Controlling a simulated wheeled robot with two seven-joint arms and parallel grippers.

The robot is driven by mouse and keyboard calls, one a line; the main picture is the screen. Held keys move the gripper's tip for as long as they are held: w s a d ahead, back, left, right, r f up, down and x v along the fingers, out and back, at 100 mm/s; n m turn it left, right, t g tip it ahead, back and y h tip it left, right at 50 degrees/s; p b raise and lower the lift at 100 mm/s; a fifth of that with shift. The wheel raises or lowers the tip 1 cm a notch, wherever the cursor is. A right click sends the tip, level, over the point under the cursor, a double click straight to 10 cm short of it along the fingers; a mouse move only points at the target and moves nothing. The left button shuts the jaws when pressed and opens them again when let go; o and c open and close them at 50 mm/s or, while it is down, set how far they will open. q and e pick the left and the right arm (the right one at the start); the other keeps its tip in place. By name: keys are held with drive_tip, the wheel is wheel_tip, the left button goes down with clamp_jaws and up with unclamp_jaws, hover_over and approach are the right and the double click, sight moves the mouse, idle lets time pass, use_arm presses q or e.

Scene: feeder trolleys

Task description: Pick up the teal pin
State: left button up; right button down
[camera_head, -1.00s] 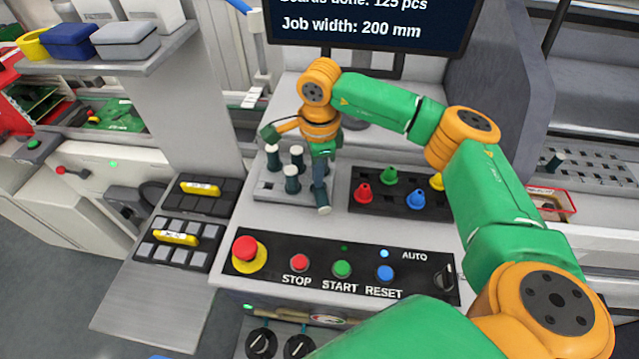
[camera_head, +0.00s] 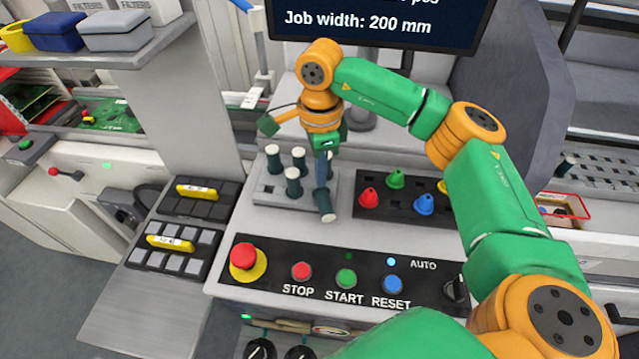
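My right gripper (camera_head: 322,168) hangs at the right end of a light grey block (camera_head: 265,197), below the orange wrist. It appears shut on a dark teal pin (camera_head: 325,201), which points down and slightly toward me with its pale end lowest. The fingers hide the pin's upper part. The held pin appears clear of the block's front right edge; its exact height is hard to tell. Several similar dark teal pins with white tops, such as this front one (camera_head: 293,188), stand upright in the block, left of the gripper. My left gripper is out of view.
A black tray (camera_head: 385,211) with red, green, blue and yellow cone-shaped pieces lies right of the gripper. In front is a button panel (camera_head: 325,290) with a red emergency stop (camera_head: 244,257). A monitor (camera_head: 380,30) stands behind. Black trays with yellow-labelled pieces (camera_head: 170,243) lie left.

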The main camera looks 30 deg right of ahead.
drive_tip(key=s+r, duration=1)
drive_tip(key=s, duration=0.3)
drive_tip(key=shift+s+d, duration=0.25)
drive_tip(key=shift+s, duration=0.05)
drive_tip(key=shift+c, duration=1.6)
unclamp_jaws()
